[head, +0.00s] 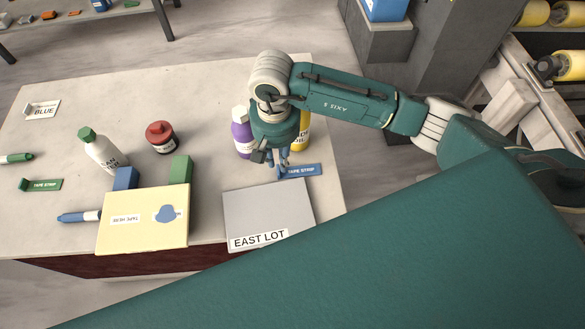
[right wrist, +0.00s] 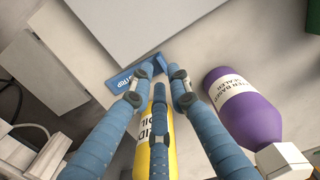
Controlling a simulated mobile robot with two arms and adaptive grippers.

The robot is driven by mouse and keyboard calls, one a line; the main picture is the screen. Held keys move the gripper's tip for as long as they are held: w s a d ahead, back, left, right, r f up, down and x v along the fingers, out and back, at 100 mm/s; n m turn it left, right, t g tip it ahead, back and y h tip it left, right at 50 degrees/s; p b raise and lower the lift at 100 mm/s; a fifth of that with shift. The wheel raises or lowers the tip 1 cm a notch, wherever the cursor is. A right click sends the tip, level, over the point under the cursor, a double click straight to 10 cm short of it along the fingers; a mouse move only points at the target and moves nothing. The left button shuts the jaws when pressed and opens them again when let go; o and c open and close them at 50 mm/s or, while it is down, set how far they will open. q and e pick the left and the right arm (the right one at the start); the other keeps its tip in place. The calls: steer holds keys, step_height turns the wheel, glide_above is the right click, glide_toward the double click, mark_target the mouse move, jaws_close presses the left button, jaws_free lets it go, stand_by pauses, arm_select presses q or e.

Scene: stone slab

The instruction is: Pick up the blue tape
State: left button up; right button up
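The blue tape (head: 305,169) is a flat strip with white lettering. It lies at the right part of the slab, just behind the grey East Lot box. In the right wrist view the blue tape (right wrist: 122,82) runs beside that box's edge. My right gripper (head: 283,172) points down at the strip's left end in the head view. In the right wrist view its blue fingers (right wrist: 155,70) bend inward and their tips come close together over that end, partly covering it. Whether they pinch the strip cannot be told. My left gripper is not in view.
The grey East Lot box (head: 268,208) is close in front of the fingers. A purple bottle (head: 242,135) and a yellow bottle (head: 303,130) stand close behind them. A cream box (head: 145,232), white bottle (head: 103,152), red jar (head: 161,138) and green tape (head: 42,185) are further left.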

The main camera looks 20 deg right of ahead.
mark_target(299, 169)
steer(key=shift+f, duration=0.4)
steer(key=f, duration=0.1)
steer(key=f+p, duration=0.1)
steer(key=f, duration=0.2)
steer(key=shift+w+d+f+p, duration=0.1)
steer(key=shift+w+f+p, duration=0.15)
steer(key=shift+p, duration=0.1)
steer(key=shift+c, duration=0.3)
jaws_close()
steer(key=shift+r, duration=0.15)
